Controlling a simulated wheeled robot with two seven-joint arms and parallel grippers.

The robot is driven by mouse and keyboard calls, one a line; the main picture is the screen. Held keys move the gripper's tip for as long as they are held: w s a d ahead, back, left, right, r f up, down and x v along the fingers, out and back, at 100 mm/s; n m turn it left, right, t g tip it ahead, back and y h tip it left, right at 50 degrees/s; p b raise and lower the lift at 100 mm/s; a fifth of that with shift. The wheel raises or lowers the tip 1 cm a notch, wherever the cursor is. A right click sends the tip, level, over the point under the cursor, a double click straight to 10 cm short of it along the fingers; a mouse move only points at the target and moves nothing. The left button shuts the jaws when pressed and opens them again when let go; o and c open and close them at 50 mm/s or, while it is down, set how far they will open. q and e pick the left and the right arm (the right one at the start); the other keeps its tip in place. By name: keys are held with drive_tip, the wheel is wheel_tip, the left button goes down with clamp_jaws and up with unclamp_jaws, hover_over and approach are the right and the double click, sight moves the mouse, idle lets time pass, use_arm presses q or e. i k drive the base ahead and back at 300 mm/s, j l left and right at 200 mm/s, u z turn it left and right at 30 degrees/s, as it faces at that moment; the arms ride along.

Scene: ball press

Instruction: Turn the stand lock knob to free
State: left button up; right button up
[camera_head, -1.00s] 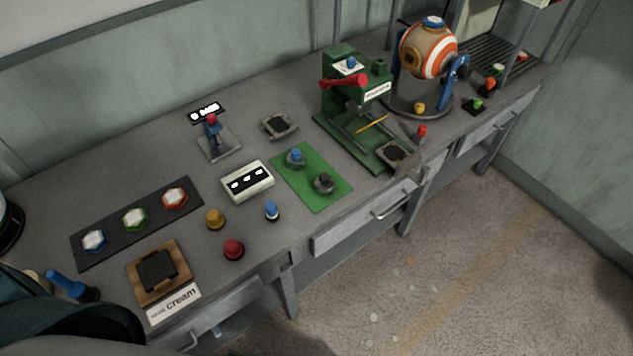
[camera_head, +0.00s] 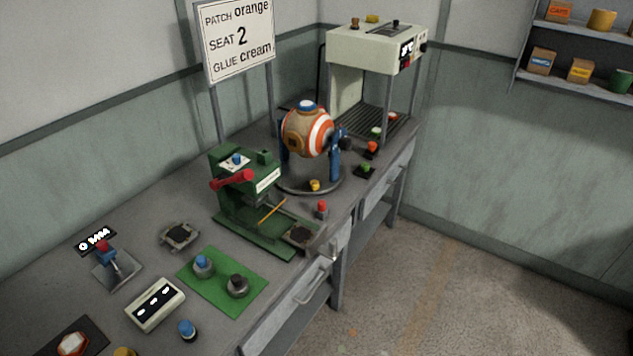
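The orange, white and tan striped ball (camera_head: 309,132) sits in a stand with blue side brackets (camera_head: 336,164) on a round grey base (camera_head: 290,184). A blue cap (camera_head: 306,105) is on top of the ball. A small yellow knob (camera_head: 314,185) stands at the front of the base. A dark round knob (camera_head: 346,143) shows at the right of the stand. I cannot tell from the picture which of these is the lock knob or how it is set. Neither of my grippers is in view.
A green press (camera_head: 243,190) with a red handle stands left of the stand. A red-topped button (camera_head: 321,209) is near the bench edge. A white cabinet machine (camera_head: 376,50) is behind right. A sign (camera_head: 238,40) reads "PATCH orange, SEAT 2, GLUE cream". Floor is open at right.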

sight(315, 185)
drive_tip(key=i+l, duration=0.1)
drive_tip(key=l, duration=0.25)
drive_tip(key=i+l, duration=0.15)
drive_tip(key=l, duration=0.25)
drive_tip(key=i+l, duration=0.1)
drive_tip(key=l, duration=0.25)
drive_tip(key=i+l, duration=0.15)
drive_tip(key=l, duration=0.25)
drive_tip(key=i+l, duration=0.1)
drive_tip(key=l, duration=0.25)
